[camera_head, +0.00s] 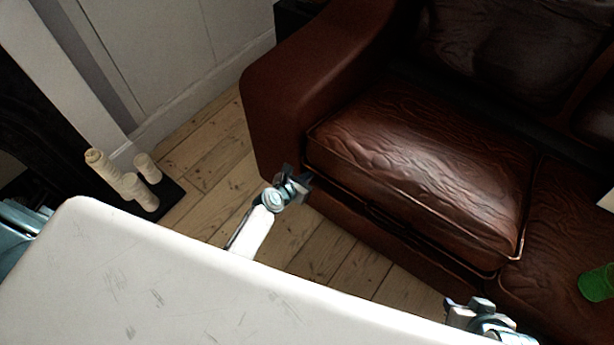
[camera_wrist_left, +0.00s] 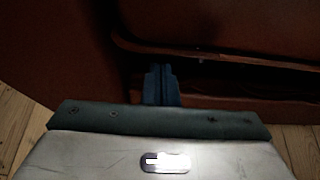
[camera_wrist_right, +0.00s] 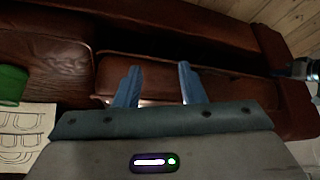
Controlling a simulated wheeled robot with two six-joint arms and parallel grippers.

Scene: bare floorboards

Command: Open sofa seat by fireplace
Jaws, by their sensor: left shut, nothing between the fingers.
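The brown leather sofa has a seat (camera_head: 420,165) nearest the fireplace side, beside the left armrest. A dark gap runs under its front edge; this gap (camera_wrist_left: 225,58) also shows in the left wrist view. I cannot tell how far the seat is raised. My left gripper (camera_head: 303,178) is shut and empty, at the seat's front left corner; its fingers (camera_wrist_left: 161,72) point at the sofa front, and contact is unclear. My right gripper (camera_head: 470,304) is open and empty in front of the sofa; its spread fingers (camera_wrist_right: 156,84) show in the right wrist view.
Cream candles (camera_head: 130,185) stand on a dark slab by the dark fireplace (camera_head: 35,115) at left. A green object (camera_head: 597,283) rests on the neighbouring seat (camera_head: 560,235). A patterned sheet (camera_wrist_right: 25,130) lies near it. Bare floorboards (camera_head: 210,150) show between fireplace and sofa.

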